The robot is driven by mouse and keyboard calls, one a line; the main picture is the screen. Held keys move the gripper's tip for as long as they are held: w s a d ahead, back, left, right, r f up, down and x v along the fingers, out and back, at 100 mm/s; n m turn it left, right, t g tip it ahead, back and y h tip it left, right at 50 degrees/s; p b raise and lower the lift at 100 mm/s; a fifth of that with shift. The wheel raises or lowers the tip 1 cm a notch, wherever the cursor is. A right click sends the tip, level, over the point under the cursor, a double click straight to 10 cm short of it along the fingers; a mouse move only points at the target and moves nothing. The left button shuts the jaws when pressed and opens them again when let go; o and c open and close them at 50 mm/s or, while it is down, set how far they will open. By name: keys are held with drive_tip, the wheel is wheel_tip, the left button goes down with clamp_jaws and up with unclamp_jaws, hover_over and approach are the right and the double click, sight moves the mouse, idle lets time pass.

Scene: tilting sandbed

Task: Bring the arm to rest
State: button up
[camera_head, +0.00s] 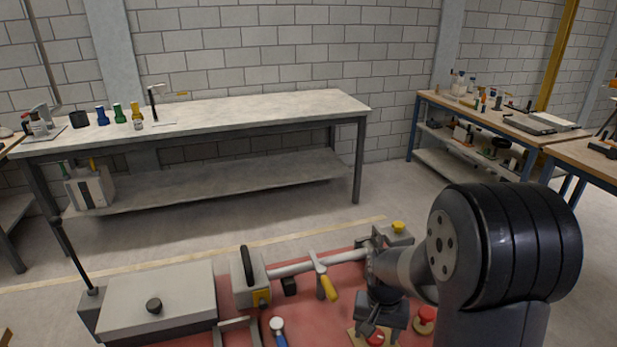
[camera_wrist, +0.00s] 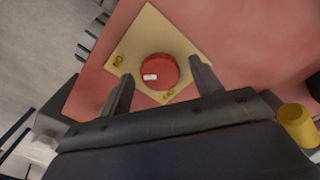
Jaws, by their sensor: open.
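My arm reaches in from the right of the head view, bent over a red-topped surface (camera_head: 345,283). My gripper (camera_head: 383,320) points down at the near end of that surface. In the wrist view my gripper (camera_wrist: 161,68) is open, one finger on each side of a round red knob (camera_wrist: 160,71). The knob sits on a yellow square plate (camera_wrist: 148,38) with dark markings. Nothing is seen held in the jaws. I cannot tell whether the fingers touch the plate or hang just above it.
A grey box (camera_head: 160,300) with a black knob stands on the left. A grey pipe (camera_head: 295,268) with a yellow-handled valve (camera_head: 328,287) runs close left of my gripper. Another red knob (camera_head: 425,315) is to its right. A long bench (camera_head: 250,107) stands behind, across open floor.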

drive_tip(key=n+p, duration=0.1)
drive_tip(key=n, duration=0.5)
drive_tip(key=shift+r+n+p, duration=0.1)
drive_tip(key=shift+n+p, duration=0.25)
drive_tip(key=shift+n, duration=0.05)
drive_tip(key=shift+r, duration=0.85)
